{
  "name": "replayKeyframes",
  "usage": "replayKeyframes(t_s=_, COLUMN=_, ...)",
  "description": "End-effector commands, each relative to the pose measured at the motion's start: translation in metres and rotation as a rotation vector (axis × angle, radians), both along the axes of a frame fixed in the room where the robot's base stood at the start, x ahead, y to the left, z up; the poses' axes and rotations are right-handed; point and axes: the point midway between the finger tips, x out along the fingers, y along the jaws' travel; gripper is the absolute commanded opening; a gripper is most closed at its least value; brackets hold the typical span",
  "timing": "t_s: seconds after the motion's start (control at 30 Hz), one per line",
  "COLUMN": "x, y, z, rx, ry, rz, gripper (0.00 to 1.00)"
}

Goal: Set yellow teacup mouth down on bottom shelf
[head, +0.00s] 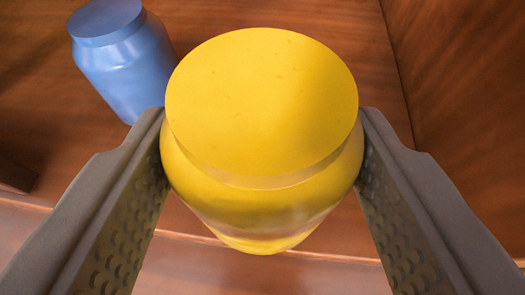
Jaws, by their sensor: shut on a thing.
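The yellow teacup (262,105) fills the middle of the head view. A flat round yellow face is turned up toward the camera, and the body tapers below it. My gripper (262,150) is shut on the teacup, one finger against its left side and one against its right. The wooden shelf (360,65) lies beneath and behind the teacup. The teacup hides the shelf directly under it, so I cannot tell whether it touches the wood.
A blue cup (118,60) stands on the shelf at upper left, flat face up, close to the yellow teacup. A wooden side wall (465,90) rises at right. The shelf's front edge (345,257) runs below the teacup. Bare wood shows between the teacup and the wall.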

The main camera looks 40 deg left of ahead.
Motion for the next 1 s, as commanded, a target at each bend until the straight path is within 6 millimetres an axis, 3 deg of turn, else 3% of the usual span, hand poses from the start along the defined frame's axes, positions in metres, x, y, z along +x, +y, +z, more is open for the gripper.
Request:
replayKeyframes(t_s=0.93, x=0.062, y=0.045, z=-0.002, rx=0.000, ry=0.000, rz=0.001, gripper=0.23)
replayKeyframes(t_s=1.0, x=0.061, y=0.044, z=-0.009, rx=0.000, ry=0.001, rz=0.000, gripper=0.23)
